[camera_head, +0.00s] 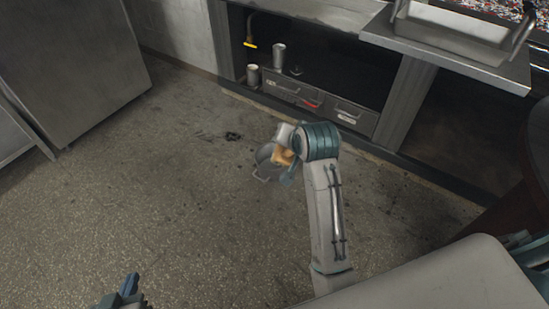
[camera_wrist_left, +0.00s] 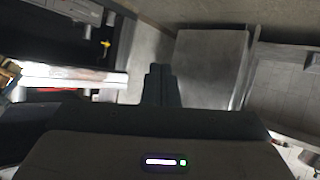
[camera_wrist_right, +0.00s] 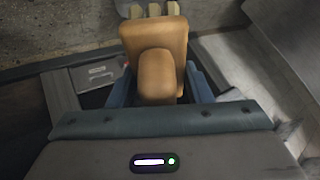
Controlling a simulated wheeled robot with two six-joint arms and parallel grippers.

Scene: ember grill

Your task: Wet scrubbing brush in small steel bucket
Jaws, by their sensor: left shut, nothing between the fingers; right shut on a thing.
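A small steel bucket (camera_head: 266,173) with a wire handle shows in the head view, partly hidden behind my right gripper and the brush. The wooden scrubbing brush (camera_head: 283,155) is at the bucket's right side in that view; I cannot tell whether it is inside or above it. My right gripper (camera_wrist_right: 158,85) is shut on the brush, whose tan wooden body (camera_wrist_right: 155,45) fills the middle of the right wrist view, with pale bristle tufts at the top edge. My left gripper (camera_head: 130,284) is shut and empty, low in the head view, far from the bucket.
A steel counter with an open lower shelf runs along the back. Two metal cups (camera_head: 279,54) and drawers (camera_head: 292,92) are there. A steel tray (camera_head: 455,30) sits on the counter, upper right. A large steel cabinet (camera_head: 75,60) stands left. Open floor lies between.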

